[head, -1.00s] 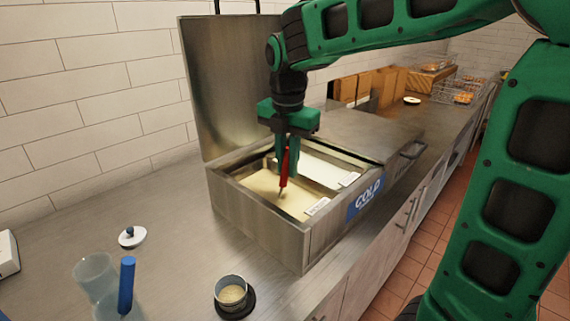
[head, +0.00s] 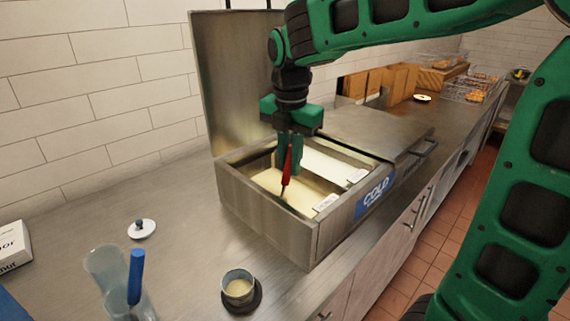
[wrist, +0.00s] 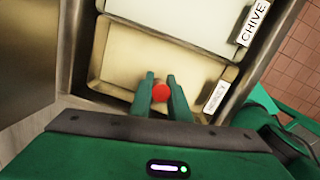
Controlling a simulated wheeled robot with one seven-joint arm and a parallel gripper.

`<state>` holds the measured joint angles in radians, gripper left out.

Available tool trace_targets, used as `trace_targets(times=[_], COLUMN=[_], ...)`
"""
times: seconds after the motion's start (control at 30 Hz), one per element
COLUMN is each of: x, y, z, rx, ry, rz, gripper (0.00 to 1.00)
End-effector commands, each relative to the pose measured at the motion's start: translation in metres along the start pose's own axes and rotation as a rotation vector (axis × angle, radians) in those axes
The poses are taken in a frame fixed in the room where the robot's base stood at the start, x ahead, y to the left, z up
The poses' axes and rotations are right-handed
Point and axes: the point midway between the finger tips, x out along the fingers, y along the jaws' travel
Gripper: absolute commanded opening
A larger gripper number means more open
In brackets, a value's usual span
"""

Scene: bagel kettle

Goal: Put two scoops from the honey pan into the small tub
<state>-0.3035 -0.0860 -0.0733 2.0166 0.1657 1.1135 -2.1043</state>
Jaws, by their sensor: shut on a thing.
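My gripper (head: 288,152) is shut on a red-handled scoop (head: 287,166) and holds it upright. Its lower end is over or in the pale yellow honey pan (head: 262,180), the near pan of the cold box; I cannot tell how deep. In the wrist view the round red handle end (wrist: 160,92) shows between my fingers (wrist: 161,84), above the honey pan (wrist: 125,62) with its partly legible label. The small tub (head: 238,286) stands on a dark round base at the front of the counter, with pale yellow content inside. The scoop's bowl is not clearly visible.
The cold box (head: 265,222) has a raised steel lid (head: 235,80) behind it. A white pan marked CHIVE (wrist: 185,18) adjoins the honey pan. A clear container with a blue handle (head: 136,275), a white lid (head: 142,229) and a white box (head: 12,246) stand left. The counter between is clear.

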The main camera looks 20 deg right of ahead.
Motion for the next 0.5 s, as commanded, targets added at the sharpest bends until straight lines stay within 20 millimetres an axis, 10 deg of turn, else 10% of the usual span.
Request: trace_targets(times=[0.5], x=[-0.043], y=[0.001], z=[0.013], rx=[0.003], ry=[-0.001], rz=[0.003], gripper=[0.00])
